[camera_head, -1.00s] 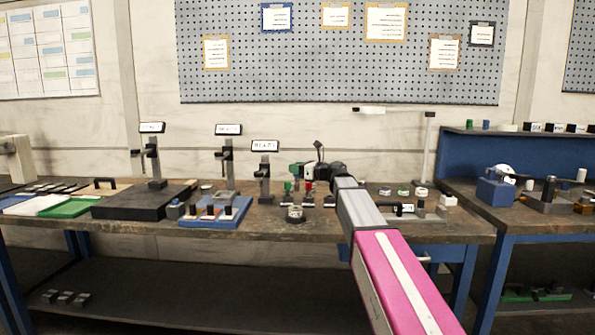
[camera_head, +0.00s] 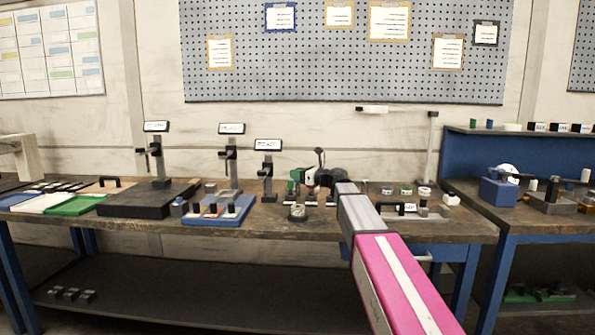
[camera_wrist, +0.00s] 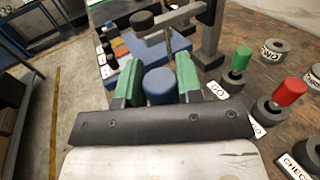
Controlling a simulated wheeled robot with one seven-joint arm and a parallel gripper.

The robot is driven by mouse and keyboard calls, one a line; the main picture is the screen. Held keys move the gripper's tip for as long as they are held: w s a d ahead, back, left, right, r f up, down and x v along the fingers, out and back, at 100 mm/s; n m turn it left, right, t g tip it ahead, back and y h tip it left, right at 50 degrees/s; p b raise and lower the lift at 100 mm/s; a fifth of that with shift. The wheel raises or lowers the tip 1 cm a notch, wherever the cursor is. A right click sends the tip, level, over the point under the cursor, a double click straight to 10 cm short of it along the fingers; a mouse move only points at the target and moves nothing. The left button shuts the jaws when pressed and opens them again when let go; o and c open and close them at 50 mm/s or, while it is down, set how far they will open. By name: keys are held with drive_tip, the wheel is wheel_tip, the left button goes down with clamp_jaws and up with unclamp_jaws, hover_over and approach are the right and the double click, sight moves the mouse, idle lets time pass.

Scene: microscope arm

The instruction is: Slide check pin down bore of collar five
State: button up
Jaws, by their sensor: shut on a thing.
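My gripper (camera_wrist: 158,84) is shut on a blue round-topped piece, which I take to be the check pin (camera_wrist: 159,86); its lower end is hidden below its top. The green fingers stand on either side of it. In the head view my gripper (camera_head: 304,178) is low over the middle of the bench, and the pin cannot be made out there.
A green-topped pin (camera_wrist: 241,58) and a red-topped pin (camera_wrist: 289,92) stand in dark holders right of my gripper. A dark gauge stand (camera_wrist: 207,38) rises close ahead. A blue tray (camera_head: 240,210) with small blocks lies to the left. A round dark piece (camera_head: 297,214) sits near the bench front.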

sight(298, 194)
drive_tip(key=shift+f, duration=1.6)
drive_tip(key=shift+f, duration=2.8)
idle(0.3)
drive_tip(key=o, duration=1.1)
drive_tip(key=v, duration=1)
drive_tip(key=shift+s+d, duration=0.25)
drive_tip(key=shift+d, duration=0.1)
